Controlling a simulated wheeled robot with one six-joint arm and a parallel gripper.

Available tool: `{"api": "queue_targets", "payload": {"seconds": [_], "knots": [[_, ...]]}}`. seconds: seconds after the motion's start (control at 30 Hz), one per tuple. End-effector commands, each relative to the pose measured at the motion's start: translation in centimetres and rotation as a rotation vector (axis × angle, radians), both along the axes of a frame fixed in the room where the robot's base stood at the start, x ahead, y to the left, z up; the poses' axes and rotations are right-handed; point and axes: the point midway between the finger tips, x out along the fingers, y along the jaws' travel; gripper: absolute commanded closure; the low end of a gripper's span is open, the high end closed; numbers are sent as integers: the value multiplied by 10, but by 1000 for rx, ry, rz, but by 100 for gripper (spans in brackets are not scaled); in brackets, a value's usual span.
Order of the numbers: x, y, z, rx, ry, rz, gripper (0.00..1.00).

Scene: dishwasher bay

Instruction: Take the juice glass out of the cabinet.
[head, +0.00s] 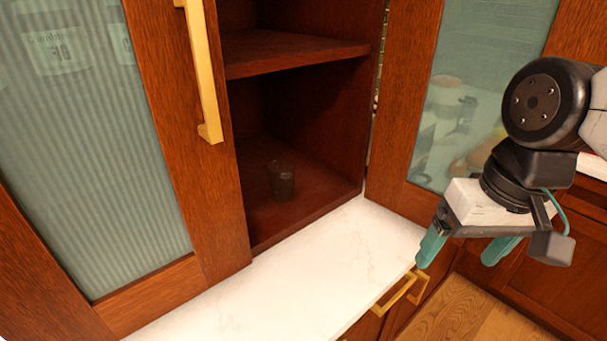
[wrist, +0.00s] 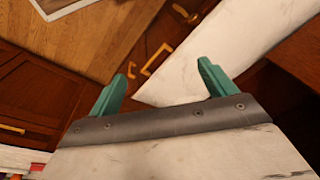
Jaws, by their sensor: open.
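The juice glass (head: 282,180) is a small dark, see-through tumbler. It stands upright on the bottom shelf of the wooden cabinet (head: 305,195), towards the front, in the head view. The cabinet's right door stands open, and the left glazed door (head: 205,70) with a long gold handle covers the left part of the opening. My gripper (head: 462,252) is open and empty, right of the cabinet and in front of the open right door, well apart from the glass. In the wrist view its teal fingers (wrist: 160,84) are spread, with nothing between them. The glass is not in the wrist view.
A white marble counter (head: 290,280) runs below the cabinet and is clear. Gold drawer handles (head: 400,292) stick out under its front edge. A middle shelf (head: 290,52) lies above the glass. The open right door (head: 425,100) stands beside my arm.

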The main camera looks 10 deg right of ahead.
Motion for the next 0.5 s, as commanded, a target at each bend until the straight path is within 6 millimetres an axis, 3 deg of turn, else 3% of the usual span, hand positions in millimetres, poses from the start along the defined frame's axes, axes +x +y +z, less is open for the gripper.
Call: {"api": "queue_targets", "payload": {"seconds": [0.27, 0.5], "knots": [[62, 93, -1, 493, 126, -335, 17], [141, 154, 7, 898, 303, -782, 17]]}}
